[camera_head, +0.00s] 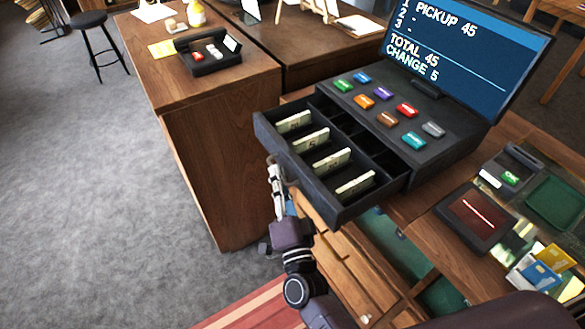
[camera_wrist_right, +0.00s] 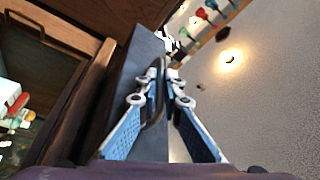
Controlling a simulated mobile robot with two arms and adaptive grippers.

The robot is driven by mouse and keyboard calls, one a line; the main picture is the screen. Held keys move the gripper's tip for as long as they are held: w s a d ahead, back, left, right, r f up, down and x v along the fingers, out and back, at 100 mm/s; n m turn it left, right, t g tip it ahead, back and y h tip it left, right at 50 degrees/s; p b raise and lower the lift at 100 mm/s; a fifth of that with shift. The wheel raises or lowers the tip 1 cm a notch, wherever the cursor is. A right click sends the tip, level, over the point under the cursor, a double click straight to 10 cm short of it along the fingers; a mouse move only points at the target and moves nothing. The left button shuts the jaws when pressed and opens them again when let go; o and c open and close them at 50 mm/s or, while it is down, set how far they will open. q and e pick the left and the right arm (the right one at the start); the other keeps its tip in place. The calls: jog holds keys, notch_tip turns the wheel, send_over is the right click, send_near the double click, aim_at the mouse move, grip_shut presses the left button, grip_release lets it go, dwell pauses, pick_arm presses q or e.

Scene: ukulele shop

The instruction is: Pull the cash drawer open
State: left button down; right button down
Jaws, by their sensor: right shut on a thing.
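The cash drawer (camera_head: 337,209) juts out from under the black cash register (camera_head: 424,117) and stands open, showing several light bill stacks and empty dark compartments. My right gripper (camera_head: 274,170) is at the drawer's front face, on its left side in the head view. In the right wrist view, the blue-padded fingers (camera_wrist_right: 161,88) are closed around a dark curved handle (camera_wrist_right: 153,110) on the drawer front. The finger contact is partly hidden in the head view. My left gripper is not in view.
The register screen (camera_head: 468,45) reads "TOTAL 45, CHANGE 5". A card reader (camera_head: 510,170), a dark red-lit pad (camera_head: 475,217) and a green tray (camera_head: 555,203) lie to the right. A wooden counter (camera_head: 205,140) stands left of the drawer. Grey carpet (camera_head: 90,200) is open at left.

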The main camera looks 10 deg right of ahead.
jog(key=shift+d+f, duration=0.1)
jog(key=shift+f, duration=0.05)
jog(key=c, duration=2.1)
grip_release()
jog(key=v, duration=1.2)
jog(key=s+f+n+g+y+b, duration=0.1)
jog(key=s+f+n+g, duration=0.35)
jog(key=f, duration=1.15)
jog(key=s+f+n+g+y, duration=0.25)
jog(key=f+n+g, duration=0.25)
jog(key=f, duration=1.2)
jog(key=s+d+f+n+g+h+b, duration=0.15)
jog(key=s+d+f+g, duration=0.4)
jog(key=s+f, duration=0.7)
jog(key=s+d+f+n+g+h, duration=0.1)
jog(key=s+d+f, duration=0.2)
jog(key=s, duration=0.2)
jog(key=s+d+f+n+g+h, duration=0.1)
jog(key=s+d+f+g, duration=0.1)
jog(key=s, duration=0.3)
jog(key=s+d+f+g, duration=0.1)
jog(key=s+d+f, duration=0.3)
jog(key=s+d, duration=0.1)
jog(key=shift+f+n+h, duration=0.35)
jog(key=shift+n+h, duration=0.05)
